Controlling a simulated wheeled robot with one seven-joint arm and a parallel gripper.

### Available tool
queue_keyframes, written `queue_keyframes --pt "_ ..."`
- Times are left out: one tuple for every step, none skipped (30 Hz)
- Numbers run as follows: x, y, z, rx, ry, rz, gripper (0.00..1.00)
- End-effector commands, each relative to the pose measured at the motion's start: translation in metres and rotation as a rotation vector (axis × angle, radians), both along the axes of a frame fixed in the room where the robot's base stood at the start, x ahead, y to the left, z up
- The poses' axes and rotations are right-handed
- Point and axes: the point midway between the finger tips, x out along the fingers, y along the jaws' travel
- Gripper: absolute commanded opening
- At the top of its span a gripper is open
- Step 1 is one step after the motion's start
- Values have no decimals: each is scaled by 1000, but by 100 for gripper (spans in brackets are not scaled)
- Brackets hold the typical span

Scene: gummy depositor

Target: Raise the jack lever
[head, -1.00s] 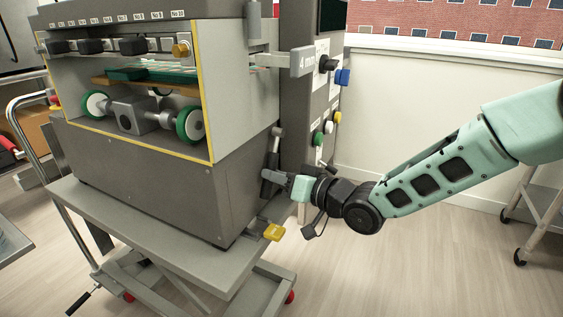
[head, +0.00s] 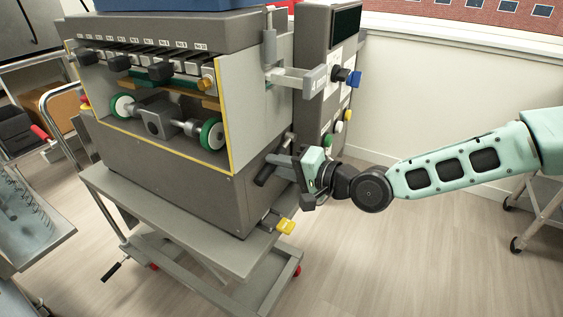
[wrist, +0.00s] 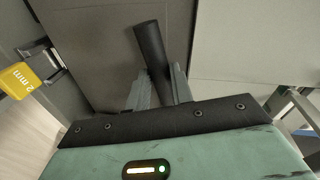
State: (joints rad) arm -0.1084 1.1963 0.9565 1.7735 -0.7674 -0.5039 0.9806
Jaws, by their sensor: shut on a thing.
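A black cylindrical lever (head: 264,174) sits at the right side of the grey depositor (head: 180,190), low on its body. In the head view it is tilted, its free end pointing down and left. My gripper (head: 288,167) is at the lever, coming from the right. In the wrist view the black lever (wrist: 151,48) runs between the two grey fingers of my gripper (wrist: 158,88), which are shut on it. The lever's lower part is hidden by the gripper body.
A yellow-tipped lever (head: 285,226) projects just below my gripper; its yellow tab marked 2 mm (wrist: 22,80) shows in the wrist view. A grey cart (head: 175,226) carries the depositor. A control column (head: 322,90) stands behind.

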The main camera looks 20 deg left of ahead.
Motion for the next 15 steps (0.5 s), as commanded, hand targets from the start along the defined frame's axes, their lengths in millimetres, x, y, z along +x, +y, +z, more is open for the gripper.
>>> queue_keyframes --pt "-2 -3 -2 -11 42 1 0" --pt "-2 -3 -1 -10 57 0 0" --pt "-2 -3 0 -9 78 0 0" --pt "-2 -3 1 -9 91 1 0" --pt "-2 -3 1 -8 103 1 0" --pt "-2 -3 3 -7 116 1 0" --pt "-2 -3 3 -7 127 1 0" --pt "-3 -3 4 -7 136 1 0" --pt "-2 -4 4 -7 146 1 0" --pt "-2 -4 4 -6 153 0 0" --pt "-2 -4 4 -6 158 0 0" --pt "-2 -4 5 -6 163 0 0" --pt "-2 -4 5 -6 168 0 0" --pt "-2 -4 5 -6 170 1 0" --pt "-2 -4 5 -7 173 0 0"
